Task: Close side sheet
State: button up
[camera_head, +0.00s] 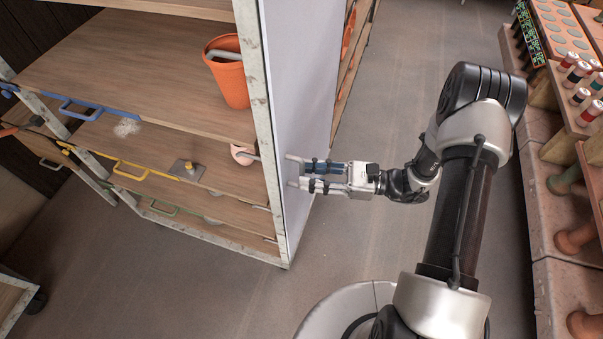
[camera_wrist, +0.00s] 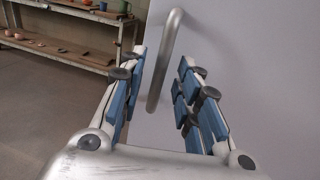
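The side sheet (camera_head: 300,85) is a pale, flat upright panel along the right side of the wooden rack. It fills the right of the wrist view (camera_wrist: 255,45). A bent metal bar handle (camera_wrist: 163,58) stands out from the sheet; I cannot make it out in the head view. My gripper (camera_head: 291,171) is at the sheet, its two fingers spread apart. In the wrist view my gripper (camera_wrist: 162,62) has the handle between its blue-padded fingers, with gaps on both sides. Whether the fingertips touch the sheet is unclear.
The rack's shelves (camera_head: 140,75) hold an orange pot (camera_head: 228,76) and a pink cup (camera_head: 242,155). Drawers with blue, yellow and green handles face left. A loaded rack (camera_head: 565,170) stands at right. Open floor (camera_head: 425,55) lies between. Another shelf (camera_wrist: 65,50) stands behind.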

jog(key=shift+w+a, duration=0.2)
jog(key=shift+a, duration=1.15)
jog(key=shift+c, duration=0.2)
grip_shut()
jog(key=shift+w, duration=0.1)
